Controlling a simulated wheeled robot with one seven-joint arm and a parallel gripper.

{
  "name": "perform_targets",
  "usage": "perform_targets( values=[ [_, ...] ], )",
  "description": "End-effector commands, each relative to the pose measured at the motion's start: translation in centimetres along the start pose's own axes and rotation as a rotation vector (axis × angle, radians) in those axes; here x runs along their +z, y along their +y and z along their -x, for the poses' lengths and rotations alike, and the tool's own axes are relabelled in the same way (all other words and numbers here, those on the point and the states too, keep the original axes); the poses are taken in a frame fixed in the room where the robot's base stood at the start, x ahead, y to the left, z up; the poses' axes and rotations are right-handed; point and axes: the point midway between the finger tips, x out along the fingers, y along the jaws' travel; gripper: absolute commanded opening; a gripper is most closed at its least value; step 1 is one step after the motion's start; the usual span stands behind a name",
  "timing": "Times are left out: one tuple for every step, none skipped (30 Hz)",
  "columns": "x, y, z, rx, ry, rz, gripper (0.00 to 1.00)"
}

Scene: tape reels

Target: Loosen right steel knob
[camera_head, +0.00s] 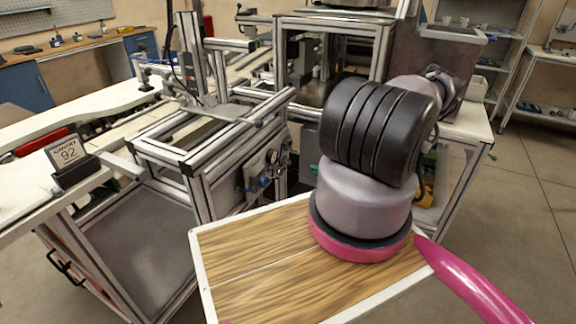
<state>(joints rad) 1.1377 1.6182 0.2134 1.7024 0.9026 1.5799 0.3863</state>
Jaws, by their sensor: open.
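I cannot make out a steel knob clearly in the head view. A small panel (264,166) on the side of the aluminium frame carries round gauges and small fittings, too small to tell apart. My own arm rises in front of me at the right and bends away toward the back. It hides part of the bench and machine behind it. My gripper cannot be made out in this view.
An aluminium profile frame (200,150) stands at centre left beside a white-topped bench (25,192). A machine enclosure (325,25) is behind. Open floor (530,215) lies at the right, with shelves (545,75) beyond.

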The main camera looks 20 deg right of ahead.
Motion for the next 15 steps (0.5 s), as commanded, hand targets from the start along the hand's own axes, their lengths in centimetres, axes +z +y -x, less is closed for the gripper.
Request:
perform_targets(
  values=[
    [0.0, 0.0, -0.5, 0.002, 0.000, -0.001, 0.61],
    [-0.1, 0.0, -0.8, 0.002, 0.001, 0.000, 0.61],
    [-0.1, 0.0, -1.3, 0.002, 0.002, 0.000, 0.61],
    [-0.1, 0.0, -1.8, 0.002, 0.003, 0.000, 0.61],
    [-0.1, 0.1, -2.3, 0.003, 0.003, 0.000, 0.61],
    [-0.1, 0.1, -3.1, 0.004, 0.003, 0.000, 0.61],
    [-0.1, 0.1, -3.7, 0.003, 0.003, 0.000, 0.61],
    [-0.2, 0.1, -4.3, 0.004, 0.005, 0.001, 0.61],
    [-0.1, 0.1, -5.1, 0.003, 0.003, 0.000, 0.61],
    [-0.1, 0.1, -5.7, 0.003, 0.003, 0.000, 0.61],
    [-0.2, 0.1, -6.3, 0.004, 0.004, 0.001, 0.61],
    [-0.2, 0.1, -7.0, 0.003, 0.004, 0.001, 0.61],
    [-0.2, 0.1, -7.5, 0.003, 0.004, 0.001, 0.61],
    [-0.1, 0.1, -8.0, 0.003, 0.004, 0.001, 0.61],
    [-0.1, 0.1, -8.6, 0.003, 0.004, 0.001, 0.61]
  ],
)
